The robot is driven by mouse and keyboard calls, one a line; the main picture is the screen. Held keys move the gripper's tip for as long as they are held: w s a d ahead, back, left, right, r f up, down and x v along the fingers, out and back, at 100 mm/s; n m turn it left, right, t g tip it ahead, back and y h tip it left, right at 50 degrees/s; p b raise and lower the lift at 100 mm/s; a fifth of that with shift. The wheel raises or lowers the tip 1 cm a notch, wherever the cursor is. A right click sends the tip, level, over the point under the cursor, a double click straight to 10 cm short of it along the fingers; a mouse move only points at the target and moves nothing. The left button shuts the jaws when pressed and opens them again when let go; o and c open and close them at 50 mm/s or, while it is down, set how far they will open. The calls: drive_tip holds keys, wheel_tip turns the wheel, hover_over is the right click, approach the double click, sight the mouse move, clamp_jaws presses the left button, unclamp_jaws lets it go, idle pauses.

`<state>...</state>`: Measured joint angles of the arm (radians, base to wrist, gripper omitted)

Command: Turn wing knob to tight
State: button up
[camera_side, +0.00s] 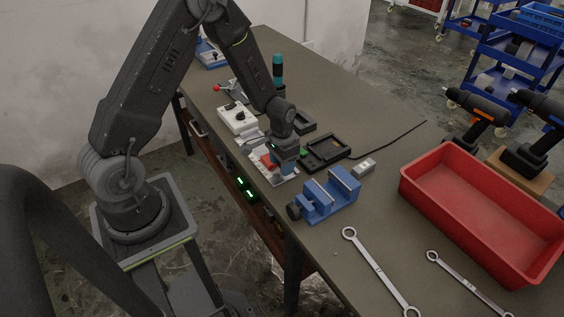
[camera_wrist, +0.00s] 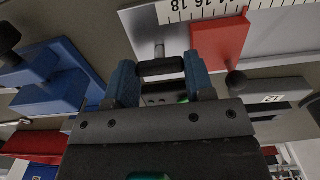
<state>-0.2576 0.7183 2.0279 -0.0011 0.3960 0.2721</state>
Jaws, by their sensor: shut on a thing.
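The wing knob (camera_wrist: 160,67) shows in the wrist view as a short dark bar with a metal post behind it. My gripper (camera_wrist: 159,76) has its two blue fingers on either side of this bar, shut on its ends. In the side view my gripper (camera_side: 286,163) points down at the light plate fixture (camera_side: 284,180), and the knob is hidden behind it there. The fixture carries a red block (camera_wrist: 219,47), which also shows in the side view (camera_side: 267,161), and a white scale (camera_wrist: 240,7). I cannot read how tight the knob is.
A blue vise (camera_side: 330,196) stands close to the right of my gripper. A black frame (camera_side: 326,152) and a white switch box (camera_side: 238,118) are behind it. A red bin (camera_side: 480,215) and two wrenches (camera_side: 378,270) lie further right.

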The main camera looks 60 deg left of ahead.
drive_tip(key=o, duration=0.9)
wheel_tip(320, 180, up, 14)
drive_tip(key=shift+f, duration=0.1)
idle(0.3)
drive_tip(key=s+d+r+t, duration=0.2)
drive_tip(key=s+d+r, duration=0.1)
drive_tip(key=s+r, duration=0.2)
drive_tip(key=s+d+r+t, duration=0.1)
drive_tip(key=s+d+r, duration=0.2)
drive_tip(key=s+r, duration=0.3)
drive_tip(key=s+d+r+t, duration=0.2)
drive_tip(key=s+d+r, duration=0.2)
drive_tip(key=s+r, duration=0.1)
drive_tip(key=shift+s+r+t, duration=0.15)
drive_tip(key=shift+s+r, duration=0.05)
drive_tip(key=shift+s, duration=0.25)
drive_tip(key=shift+s+r+t, duration=0.15)
drive_tip(key=shift+s+r, duration=0.05)
drive_tip(key=shift+s, duration=0.25)
